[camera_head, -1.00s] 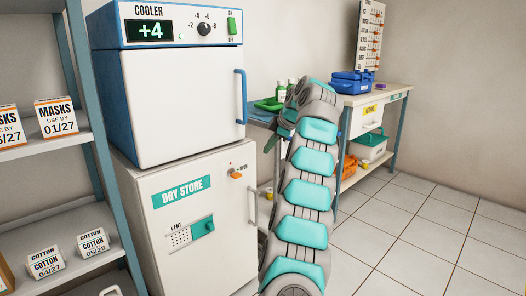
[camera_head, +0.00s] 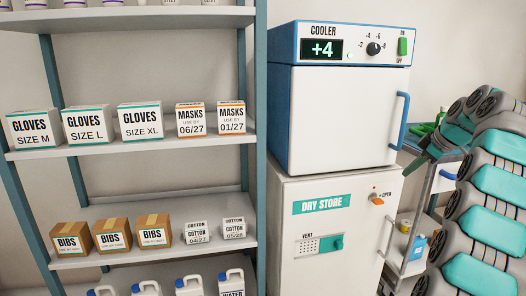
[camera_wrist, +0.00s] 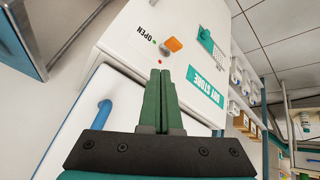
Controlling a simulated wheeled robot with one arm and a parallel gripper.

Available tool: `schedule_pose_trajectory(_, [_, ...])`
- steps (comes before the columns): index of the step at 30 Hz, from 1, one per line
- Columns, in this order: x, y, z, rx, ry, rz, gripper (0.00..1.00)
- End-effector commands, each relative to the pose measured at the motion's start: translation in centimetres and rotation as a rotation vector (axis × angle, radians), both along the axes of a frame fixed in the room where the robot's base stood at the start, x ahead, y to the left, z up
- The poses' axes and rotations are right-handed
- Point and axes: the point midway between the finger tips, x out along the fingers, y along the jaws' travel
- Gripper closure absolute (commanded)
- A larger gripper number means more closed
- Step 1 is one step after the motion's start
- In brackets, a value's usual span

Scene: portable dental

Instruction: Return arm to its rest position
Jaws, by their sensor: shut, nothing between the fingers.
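My gripper (camera_wrist: 159,78) shows in the wrist view with its two green fingers pressed together and nothing between them. It points toward the white dry store cabinet (camera_wrist: 195,25), apart from it as far as I can tell. In the head view my arm, grey with teal panels, is folded at the right edge. My gripper (camera_head: 418,168) shows there partly, in front of the trolley and right of the cooler (camera_head: 340,115). The dry store cabinet (camera_head: 335,255) stands below the cooler, and both doors are closed.
A shelf rack (camera_head: 260,120) at the left holds glove boxes (camera_head: 85,125), mask boxes (camera_head: 231,117), bib boxes (camera_head: 113,235), cotton packs and white jugs. A metal trolley (camera_head: 446,175) with small items stands close behind my arm, right of the cabinet.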

Motion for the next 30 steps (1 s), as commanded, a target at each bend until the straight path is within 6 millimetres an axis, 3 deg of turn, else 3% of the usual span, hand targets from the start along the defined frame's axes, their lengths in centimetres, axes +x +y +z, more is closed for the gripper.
schedule_pose_trajectory(1, [-0.5,2.2,0.2,0.032,0.027,-0.008,1.0])
schedule_pose_trajectory(8, [-3.6,11.2,0.0,0.142,0.172,-0.082,1.0])
schedule_pose_trajectory(14, [-8.4,18.2,-1.2,0.186,0.31,-0.161,1.0])
schedule_pose_trajectory(21, [-16.2,24.9,-3.9,0.183,0.468,-0.279,1.0])
schedule_pose_trajectory(30, [-28.3,29.8,-8.9,0.113,0.629,-0.469,1.0])
